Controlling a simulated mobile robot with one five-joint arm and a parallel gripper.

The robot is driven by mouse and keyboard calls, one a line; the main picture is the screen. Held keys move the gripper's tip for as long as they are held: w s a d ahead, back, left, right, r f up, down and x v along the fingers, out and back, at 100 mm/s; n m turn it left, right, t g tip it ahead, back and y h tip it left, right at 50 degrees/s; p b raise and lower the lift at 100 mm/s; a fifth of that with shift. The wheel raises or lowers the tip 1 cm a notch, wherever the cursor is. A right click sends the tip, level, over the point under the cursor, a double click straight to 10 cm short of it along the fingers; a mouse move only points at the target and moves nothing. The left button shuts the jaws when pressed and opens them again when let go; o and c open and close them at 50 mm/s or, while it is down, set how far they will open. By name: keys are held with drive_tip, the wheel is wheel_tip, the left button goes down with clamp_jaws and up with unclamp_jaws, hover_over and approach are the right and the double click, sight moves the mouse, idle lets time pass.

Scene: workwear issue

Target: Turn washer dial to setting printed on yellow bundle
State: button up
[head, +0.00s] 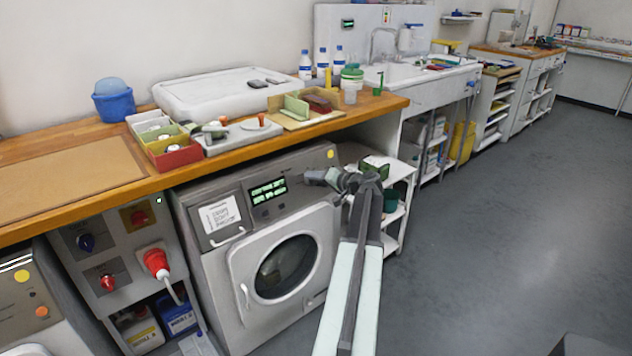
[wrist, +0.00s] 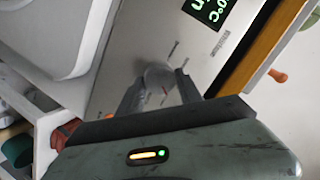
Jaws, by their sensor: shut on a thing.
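The washer (head: 212,262) stands under the wooden counter, with its round door shut and a lit green display (head: 268,191). In the wrist view my gripper (wrist: 161,88) is shut on the round grey dial (wrist: 158,74), one finger on each side. A small red mark shows on the dial, and printed marks around it are too small to read. I cannot make out a yellow bundle.
The wooden counter (head: 95,205) above the panel holds small coloured boxes (head: 175,158), a white tray (head: 215,95) and bottles. A control box with a red plug (head: 156,262) stands left of the washer, open shelves to its right. The grey floor (head: 480,240) is clear.

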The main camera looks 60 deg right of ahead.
drive_tip(key=shift+a+m, duration=0.1)
drive_tip(key=shift+m, duration=0.5)
drive_tip(key=o, duration=1.4)
drive_tip(key=shift+c, duration=0.2)
drive_tip(key=p+v, duration=0.2)
drive_tip(key=v, duration=0.5)
drive_tip(key=shift+s, duration=0.4)
